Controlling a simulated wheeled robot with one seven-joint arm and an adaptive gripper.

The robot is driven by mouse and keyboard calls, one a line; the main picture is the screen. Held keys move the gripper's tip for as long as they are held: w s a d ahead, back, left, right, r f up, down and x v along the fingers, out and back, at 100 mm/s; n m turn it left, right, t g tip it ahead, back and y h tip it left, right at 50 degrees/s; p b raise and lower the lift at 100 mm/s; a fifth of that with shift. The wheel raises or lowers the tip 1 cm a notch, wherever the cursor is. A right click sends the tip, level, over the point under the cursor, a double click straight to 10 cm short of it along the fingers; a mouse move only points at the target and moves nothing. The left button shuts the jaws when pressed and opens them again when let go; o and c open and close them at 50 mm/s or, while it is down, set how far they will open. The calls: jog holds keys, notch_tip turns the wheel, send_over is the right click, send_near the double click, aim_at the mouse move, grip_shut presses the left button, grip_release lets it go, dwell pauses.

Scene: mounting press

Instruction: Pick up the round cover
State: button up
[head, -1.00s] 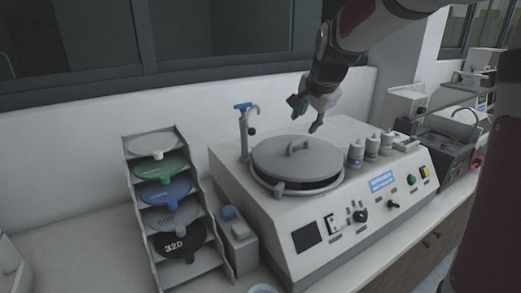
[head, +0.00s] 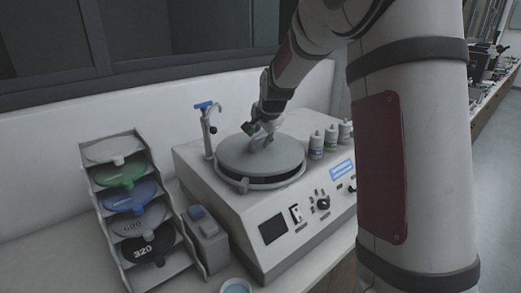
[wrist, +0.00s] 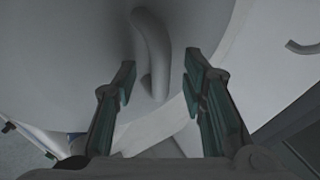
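The round cover (head: 282,158) is a grey disc with an arched handle, lying on top of the white machine (head: 222,205). In the wrist view the cover (wrist: 70,60) fills the left and middle, and its handle (wrist: 152,50) stands up in the centre. My gripper (head: 262,140) is at the handle, above the cover. In the wrist view the fingers of my gripper (wrist: 160,85) are apart, one on each side of the handle's near end, with gaps on both sides. In the head view my gripper hides much of the handle.
A blue-topped tap (head: 207,130) stands just left of the cover. Several small bottles (head: 316,145) stand to its right. A rack (head: 88,190) of coloured discs is at the left, beside a small box (head: 205,235) and a round dish (head: 235,286).

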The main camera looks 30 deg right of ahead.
grip_shut()
dwell(0.4)
